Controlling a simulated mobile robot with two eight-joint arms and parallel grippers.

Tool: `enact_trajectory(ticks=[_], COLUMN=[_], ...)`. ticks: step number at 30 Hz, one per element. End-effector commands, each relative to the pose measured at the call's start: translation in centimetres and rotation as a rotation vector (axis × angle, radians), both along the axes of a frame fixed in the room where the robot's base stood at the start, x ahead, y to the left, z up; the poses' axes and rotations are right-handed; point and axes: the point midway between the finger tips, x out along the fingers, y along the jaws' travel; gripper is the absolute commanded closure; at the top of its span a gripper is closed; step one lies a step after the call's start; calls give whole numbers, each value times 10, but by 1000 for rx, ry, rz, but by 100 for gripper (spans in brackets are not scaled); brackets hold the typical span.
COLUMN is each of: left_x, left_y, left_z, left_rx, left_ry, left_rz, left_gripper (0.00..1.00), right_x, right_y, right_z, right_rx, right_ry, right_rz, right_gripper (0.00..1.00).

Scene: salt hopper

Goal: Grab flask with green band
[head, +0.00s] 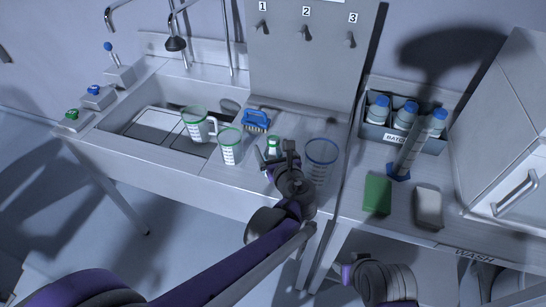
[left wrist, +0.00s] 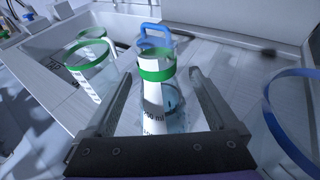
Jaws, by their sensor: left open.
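A clear flask with a green band (left wrist: 157,72) around its neck stands on the counter, with ml markings on its side. In the head view its green neck (head: 273,143) shows just past my left gripper (head: 279,158), which hides much of its body. In the left wrist view my left gripper (left wrist: 165,105) is open, with one finger on each side of the flask. I cannot tell whether either finger touches the glass. A dark part of my right arm (head: 380,281) shows low in the head view; its jaws cannot be made out.
A green-rimmed beaker (head: 230,146) and a green-rimmed jug (head: 196,124) stand left of the flask. A blue-rimmed beaker (head: 321,153) stands close on the right. A blue-based cylinder (head: 411,149), green sponge (head: 377,194) and pale block (head: 428,207) are farther right.

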Motion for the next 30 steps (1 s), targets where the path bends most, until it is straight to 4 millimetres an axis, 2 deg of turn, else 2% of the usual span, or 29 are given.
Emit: enact_trajectory(ticks=[3,6,13,14,27,29,30], left_x=[16,22,23,23,23,23,23], left_y=[5,7,7,7,7,7,7], left_z=[-5,-8,-8,-8,-8,-8,-8], left_rx=[0,0,-1,-1,-1,-1,-1], left_ry=[0,0,0,0,0,0,0], left_rz=[2,2,1,1,1,1,1], left_gripper=[8,8,8,11,91,100,100], right_x=[0,0,0,0,0,0,0], right_y=[0,0,0,0,0,0,0], right_z=[1,2,1,1,1,1,1], right_rx=[0,0,0,0,0,0,0], right_ry=[-1,-1,-1,-1,-1,-1,-1], right_rz=[0,0,0,0,0,0,0], right_gripper=[50,50,50,50,50,50,50])
